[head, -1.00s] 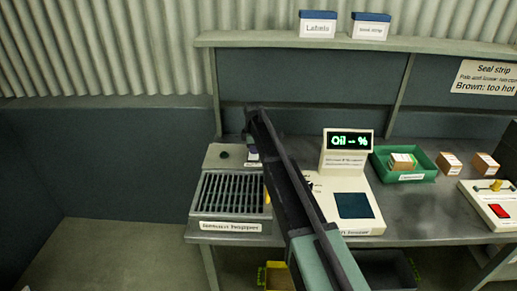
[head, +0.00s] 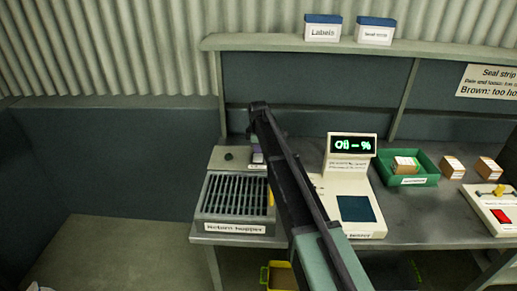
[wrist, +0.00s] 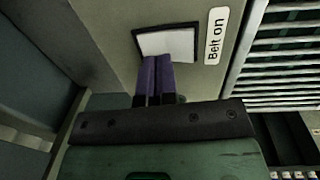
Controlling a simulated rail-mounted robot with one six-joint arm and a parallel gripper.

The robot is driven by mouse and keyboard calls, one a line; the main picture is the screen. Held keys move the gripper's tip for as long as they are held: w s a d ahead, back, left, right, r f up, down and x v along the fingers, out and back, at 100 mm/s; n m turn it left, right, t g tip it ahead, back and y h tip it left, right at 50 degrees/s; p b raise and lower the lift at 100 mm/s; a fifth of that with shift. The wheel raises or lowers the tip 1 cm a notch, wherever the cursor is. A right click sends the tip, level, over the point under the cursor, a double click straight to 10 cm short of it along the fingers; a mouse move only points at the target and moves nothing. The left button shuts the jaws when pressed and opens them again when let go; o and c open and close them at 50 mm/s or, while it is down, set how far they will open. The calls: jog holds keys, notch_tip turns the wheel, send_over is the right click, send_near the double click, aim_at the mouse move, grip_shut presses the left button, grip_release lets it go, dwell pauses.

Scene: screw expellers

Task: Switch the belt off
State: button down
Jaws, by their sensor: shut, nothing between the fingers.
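The belt switch is a pale plate in a dark frame (wrist: 166,42) on a grey box, with a "Belt on" label (wrist: 216,36) beside it in the wrist view. My gripper (wrist: 157,60) has its two purple fingers pressed together, with nothing between them. Their tips overlap the plate's near edge in the wrist view; I cannot tell whether they touch it. In the head view my gripper (head: 257,158) is by the grey box (head: 229,162) behind the hopper grille, partly hidden by my arm. The switch plate itself is not clear there.
The slatted return hopper (head: 235,197) is in front of the box. An oil meter (head: 350,160) stands right of my arm. Farther right are a green tray (head: 408,170), small boxes (head: 452,167) and a sealer with a red switch (head: 501,216). Floor at left is clear.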

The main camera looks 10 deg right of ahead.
aim_at(259, 155)
notch_tip(259, 155, up, 12)
jog(key=w+p, duration=0.1)
jog(key=p, duration=0.9)
jog(key=shift+w+d+p, duration=0.2)
jog(key=shift+p, duration=0.2)
jog(key=s+d+f+m+b, duration=0.1)
jog(key=s+m, duration=0.6)
jog(key=s, duration=1.3)
jog(key=s+d+f+m+b, duration=0.1)
jog(key=s+m, duration=0.7)
jog(key=s, duration=1.3)
jog(key=shift+d+m+g, duration=0.3)
jog(key=shift+d+g, duration=0.1)
jog(key=shift+d, duration=0.25)
jog(key=shift+f, duration=0.1)
